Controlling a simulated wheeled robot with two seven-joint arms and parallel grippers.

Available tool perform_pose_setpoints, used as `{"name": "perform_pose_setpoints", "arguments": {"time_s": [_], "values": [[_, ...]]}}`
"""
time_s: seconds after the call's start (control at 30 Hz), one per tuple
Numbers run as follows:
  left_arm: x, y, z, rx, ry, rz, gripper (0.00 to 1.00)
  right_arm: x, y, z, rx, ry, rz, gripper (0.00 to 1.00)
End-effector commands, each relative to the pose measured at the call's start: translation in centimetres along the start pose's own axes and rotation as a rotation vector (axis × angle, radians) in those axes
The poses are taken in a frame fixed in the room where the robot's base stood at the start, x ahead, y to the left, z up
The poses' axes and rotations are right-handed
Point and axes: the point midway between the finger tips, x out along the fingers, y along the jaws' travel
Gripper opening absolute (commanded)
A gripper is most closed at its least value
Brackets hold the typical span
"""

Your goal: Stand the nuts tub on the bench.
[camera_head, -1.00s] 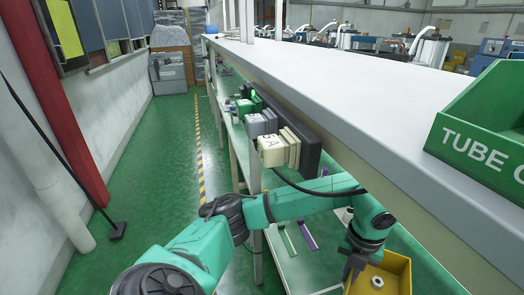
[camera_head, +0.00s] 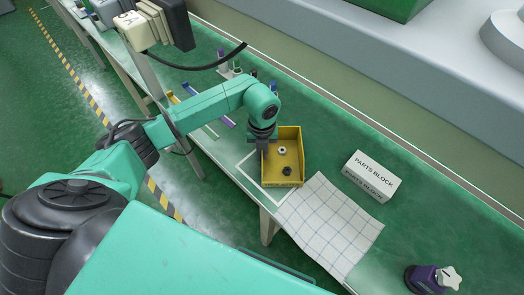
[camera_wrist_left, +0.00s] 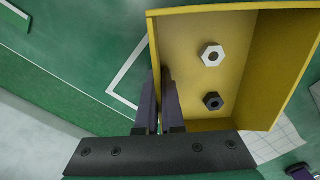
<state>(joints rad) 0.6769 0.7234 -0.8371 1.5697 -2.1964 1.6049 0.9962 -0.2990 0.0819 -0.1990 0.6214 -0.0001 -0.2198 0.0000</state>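The nuts tub (camera_head: 293,133) is a yellow open box, upright, with a light nut and a dark nut inside; it also shows in the left wrist view (camera_wrist_left: 285,60). My left gripper (camera_head: 264,145) is at the tub's left wall. In the left wrist view, its two dark fingers (camera_wrist_left: 160,95) are close together, one on each side of that wall. The tub is over the green bench top (camera_head: 330,130) and covers part of a white outline (camera_head: 252,180). I cannot tell whether its base touches the bench. My right gripper is not in view.
A checked cloth (camera_head: 330,225) lies just in front of the tub. Coloured sticks and a small rack (camera_head: 232,70) stand behind the arm. Green surface is clear between tub and block.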

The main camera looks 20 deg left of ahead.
Motion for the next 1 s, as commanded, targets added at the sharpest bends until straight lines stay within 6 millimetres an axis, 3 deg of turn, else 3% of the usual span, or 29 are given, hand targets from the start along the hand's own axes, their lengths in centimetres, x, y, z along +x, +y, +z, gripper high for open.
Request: {"name": "perform_pose_setpoints", "arguments": {"time_s": [0.03,0.1,0.13,0.53,0.9,1.0], "values": [[0.3,0.0,0.0,0.000,0.000,0.000,0.00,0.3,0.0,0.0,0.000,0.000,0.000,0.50],[0.2,0.0,0.0,0.000,0.000,0.001,0.28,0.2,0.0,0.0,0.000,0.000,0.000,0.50],[0.2,0.0,0.0,0.000,0.000,0.001,0.35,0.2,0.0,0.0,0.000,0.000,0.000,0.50],[-0.8,0.0,0.1,-0.001,-0.001,0.000,0.35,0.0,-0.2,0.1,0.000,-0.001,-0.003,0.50],[-10.0,-0.1,0.1,0.000,-0.004,-0.003,0.35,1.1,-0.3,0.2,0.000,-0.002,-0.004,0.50],[-11.5,0.0,0.1,-0.001,-0.001,-0.001,0.35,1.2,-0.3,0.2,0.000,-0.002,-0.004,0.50]]}}
